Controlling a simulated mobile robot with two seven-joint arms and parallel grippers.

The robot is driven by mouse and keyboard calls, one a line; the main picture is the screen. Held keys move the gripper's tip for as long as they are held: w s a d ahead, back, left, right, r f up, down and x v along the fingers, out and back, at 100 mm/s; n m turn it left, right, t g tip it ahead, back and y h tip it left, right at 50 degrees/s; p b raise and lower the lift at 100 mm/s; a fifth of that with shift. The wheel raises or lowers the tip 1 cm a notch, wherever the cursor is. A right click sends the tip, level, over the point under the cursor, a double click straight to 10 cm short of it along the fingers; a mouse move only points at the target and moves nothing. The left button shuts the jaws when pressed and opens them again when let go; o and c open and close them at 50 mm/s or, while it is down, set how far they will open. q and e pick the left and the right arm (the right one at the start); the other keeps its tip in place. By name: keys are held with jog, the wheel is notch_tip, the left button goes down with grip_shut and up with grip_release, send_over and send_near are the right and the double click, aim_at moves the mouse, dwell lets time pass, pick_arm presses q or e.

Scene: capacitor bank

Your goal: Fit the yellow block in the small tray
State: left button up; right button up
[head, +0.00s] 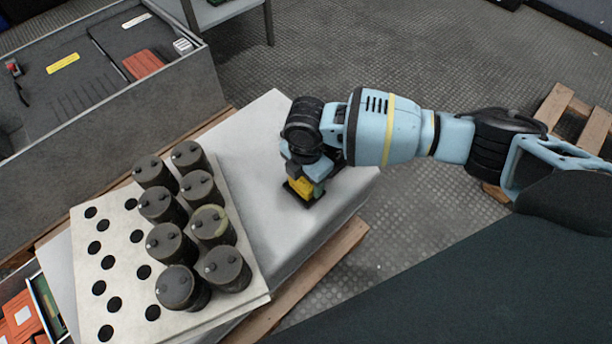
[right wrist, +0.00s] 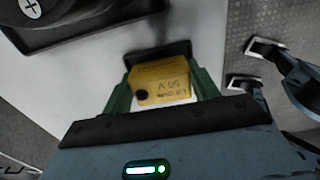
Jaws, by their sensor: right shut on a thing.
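The yellow block (right wrist: 160,82) is a small box with dark print and a dark round spot on one face. It sits between the green fingers of my right gripper (right wrist: 165,98), which is shut on it. In the head view the yellow block (head: 299,187) shows below my right wrist, low over the pale table top. A small black tray (head: 307,203) shows right under and around it. In the right wrist view a dark rim of the tray (right wrist: 158,52) shows just behind the block. I cannot tell whether the block is inside the tray or just above it. My left gripper is not in view.
Several dark cylindrical capacitors (head: 176,287) stand in a pale board with black holes (head: 95,275), left of my right gripper. The pale table top (head: 262,130) is clear around the tray. A grey bin (head: 190,95) stands behind, and a wooden pallet (head: 312,270) lies below.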

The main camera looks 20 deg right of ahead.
dwell(0.4)
jog(key=o, duration=1.2)
jog(key=shift+o, duration=0.2)
notch_tip(320, 180, up, 8)
jog(key=p, duration=0.3)
jog(key=shift+f, duration=0.15)
